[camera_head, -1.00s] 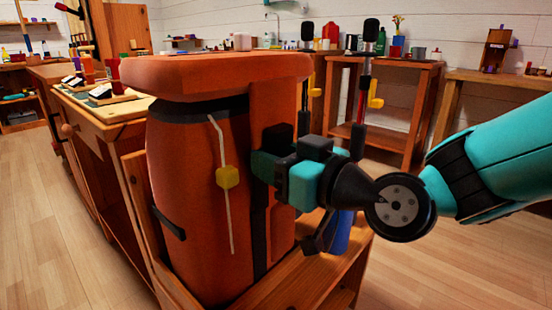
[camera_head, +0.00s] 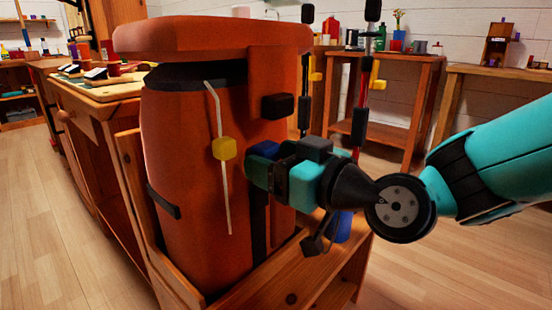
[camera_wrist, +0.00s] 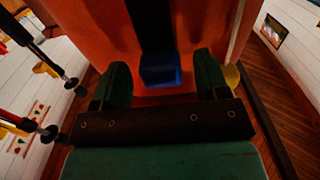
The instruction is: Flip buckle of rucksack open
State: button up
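The orange rucksack (camera_head: 195,190) stands upright in a wooden stand. A black buckle block (camera_head: 278,106) sits on its front strap, above my gripper and apart from it. A blue block (camera_head: 265,150) shows at my gripper's far side, below the black one. My gripper (camera_head: 258,174) is close in front of the rucksack's front. In the wrist view its two green fingers (camera_wrist: 164,84) are open, with the blue block (camera_wrist: 161,70) in the gap at the end of a dark strap. Gaps show on both sides of it. Whether the blue block is part of the buckle is unclear.
Two trekking poles (camera_head: 365,75) rise beside the rucksack on the right, near my arm. The wooden stand (camera_head: 290,278) lies below my gripper. A workbench (camera_head: 100,90) is at left; open floor lies at right.

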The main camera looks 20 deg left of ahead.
jog(key=shift+r, duration=0.1)
jog(key=b+v, duration=0.7)
jog(key=v, duration=1)
jog(key=shift+d, duration=0.25)
jog(key=s+d+r+m+g+h+p, duration=0.2)
jog(key=s+d+m+g+h+p, duration=0.15)
jog(key=d+h+p, duration=0.4)
jog(key=s+d+r+m+g+h+p, duration=0.25)
jog(key=s+d+g+h+p, duration=0.2)
jog(key=p, duration=0.65)
notch_tip(320, 180, up, 35)
jog(key=t+p, duration=0.1)
jog(key=p, duration=3.5)
jog(key=shift+s+d+r, duration=0.2)
jog(key=shift+d, duration=0.1)
